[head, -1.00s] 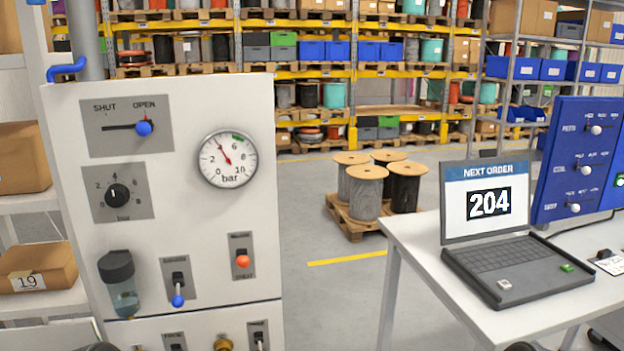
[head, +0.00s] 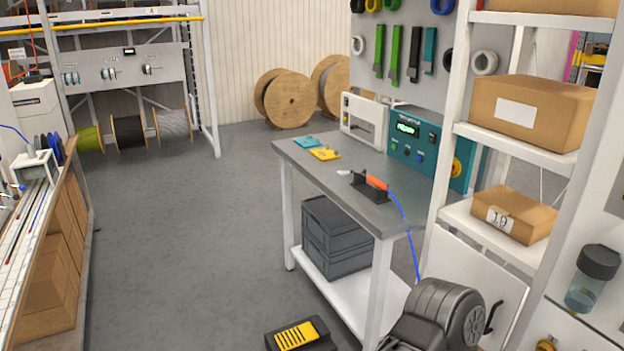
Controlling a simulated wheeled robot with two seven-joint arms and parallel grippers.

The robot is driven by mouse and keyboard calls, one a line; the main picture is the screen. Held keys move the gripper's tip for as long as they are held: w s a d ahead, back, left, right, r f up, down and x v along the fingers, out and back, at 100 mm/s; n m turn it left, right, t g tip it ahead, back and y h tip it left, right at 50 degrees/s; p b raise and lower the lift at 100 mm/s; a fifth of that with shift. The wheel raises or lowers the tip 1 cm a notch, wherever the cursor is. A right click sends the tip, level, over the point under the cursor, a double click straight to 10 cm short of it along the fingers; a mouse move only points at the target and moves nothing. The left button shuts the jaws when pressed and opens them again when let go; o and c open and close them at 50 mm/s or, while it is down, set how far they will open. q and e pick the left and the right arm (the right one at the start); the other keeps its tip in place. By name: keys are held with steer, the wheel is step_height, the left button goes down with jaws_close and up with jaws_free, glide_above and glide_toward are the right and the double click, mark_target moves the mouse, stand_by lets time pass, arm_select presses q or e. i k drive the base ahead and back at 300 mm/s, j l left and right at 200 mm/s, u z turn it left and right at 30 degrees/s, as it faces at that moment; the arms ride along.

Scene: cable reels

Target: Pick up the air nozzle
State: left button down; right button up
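An orange-handled tool with a blue hose, which looks like the air nozzle (head: 376,183), rests in a small black holder (head: 369,190) on the grey workbench (head: 330,165) right of centre in the head view. The blue hose (head: 407,225) hangs from it over the bench's right edge and runs down to a black, ribbed drum-like object (head: 440,312) with a crank. Neither of my grippers is in view.
A teal control box (head: 425,140) stands behind the nozzle. White shelving (head: 452,150) with cardboard boxes rises close on the right. Dark crates (head: 337,238) sit under the bench, and a black-and-yellow pedal (head: 297,336) is on the floor. Open floor (head: 190,240) lies to the left.

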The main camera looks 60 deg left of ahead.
mark_target(377, 183)
steer(key=u, duration=1.75)
steer(key=i+j+z, duration=0.2)
steer(key=i+j, duration=0.45)
steer(key=i+j+z, duration=0.25)
steer(key=i+j, duration=0.4)
steer(key=j, duration=0.1)
